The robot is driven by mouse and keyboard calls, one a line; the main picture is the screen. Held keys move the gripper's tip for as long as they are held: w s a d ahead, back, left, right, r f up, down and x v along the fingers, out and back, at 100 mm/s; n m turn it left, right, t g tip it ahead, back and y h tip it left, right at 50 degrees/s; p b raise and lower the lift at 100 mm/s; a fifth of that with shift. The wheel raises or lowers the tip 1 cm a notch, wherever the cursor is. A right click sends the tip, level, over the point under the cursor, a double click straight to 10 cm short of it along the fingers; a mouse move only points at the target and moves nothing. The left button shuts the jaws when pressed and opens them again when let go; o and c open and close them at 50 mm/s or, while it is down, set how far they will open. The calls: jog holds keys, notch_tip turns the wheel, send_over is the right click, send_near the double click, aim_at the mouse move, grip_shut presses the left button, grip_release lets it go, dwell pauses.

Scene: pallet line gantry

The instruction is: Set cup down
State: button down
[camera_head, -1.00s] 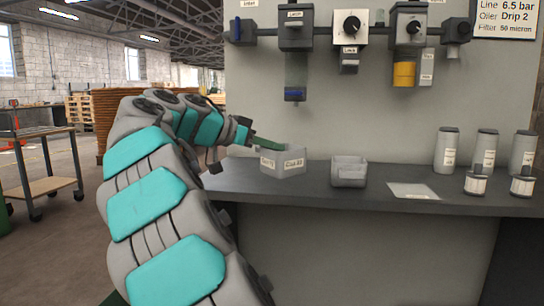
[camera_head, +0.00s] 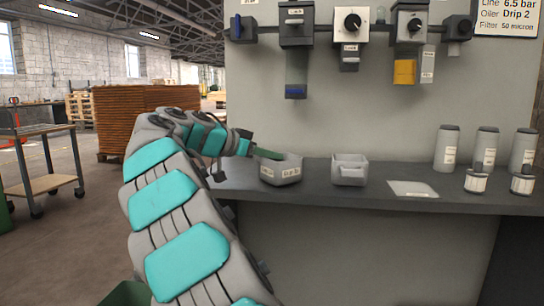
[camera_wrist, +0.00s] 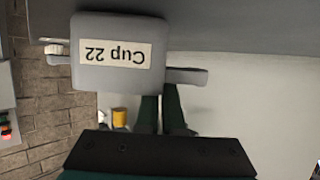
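The grey cup (camera_head: 268,174) is at the left end of the bench top in the head view, upright, with pale labels on its faces. In the wrist view the cup (camera_wrist: 90,72) shows large and upside down, with a "Cup 22" label and a tab on each side. My gripper (camera_head: 270,154) reaches in from the left to its rim. In the wrist view the green fingers of my gripper (camera_wrist: 160,100) are close together and run to the rim, with the tips hidden behind the cup. I cannot tell whether its base touches the bench.
The grey bench top (camera_head: 375,196) also holds an open grey bin (camera_head: 349,180) just right of the cup, a white sheet (camera_head: 413,189) and several grey canisters (camera_head: 447,150). Air-line units, including a filter bowl (camera_head: 296,75), hang on the wall above. A trolley (camera_head: 45,182) stands left.

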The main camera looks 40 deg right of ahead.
jog(key=shift+f, duration=0.15)
jog(key=c, duration=1.1)
grip_release()
jog(key=shift+o, duration=0.2)
jog(key=shift+r, duration=0.25)
jog(key=v, duration=1.2)
jog(key=shift+f, duration=0.1)
